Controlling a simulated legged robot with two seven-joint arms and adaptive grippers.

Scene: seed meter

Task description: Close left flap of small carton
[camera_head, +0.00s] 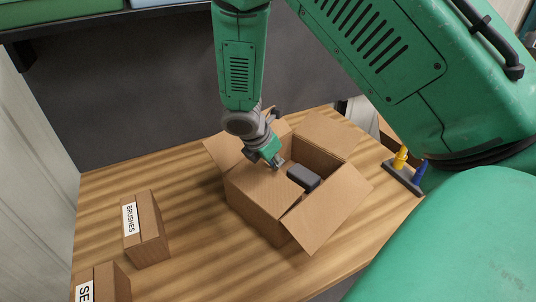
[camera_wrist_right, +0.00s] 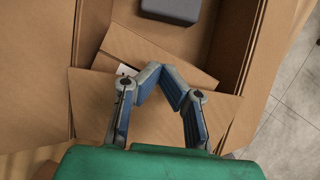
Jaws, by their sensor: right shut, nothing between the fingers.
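The small carton (camera_head: 262,212) stands open-topped on the wooden table. Its flap at the left rear (camera_head: 222,150), flap at the back right (camera_head: 326,130) and front right flap (camera_head: 335,205) splay outward. The left flap (camera_head: 254,182) seems to lean in over the opening; its exact angle is unclear. A dark grey block (camera_head: 303,177) sits inside; it also shows in the wrist view (camera_wrist_right: 172,10). My right gripper (camera_head: 277,163) is shut and empty over the carton's left part. In the wrist view, its fingertips (camera_wrist_right: 170,82) lie over cardboard panels; contact is unclear. My left gripper is out of view.
A carton labelled BRUSHES (camera_head: 147,228) and another labelled carton (camera_head: 105,284) stand at the left. A dark holder with yellow and blue pieces (camera_head: 404,178) is at the right edge. Table between BRUSHES and the small carton is clear.

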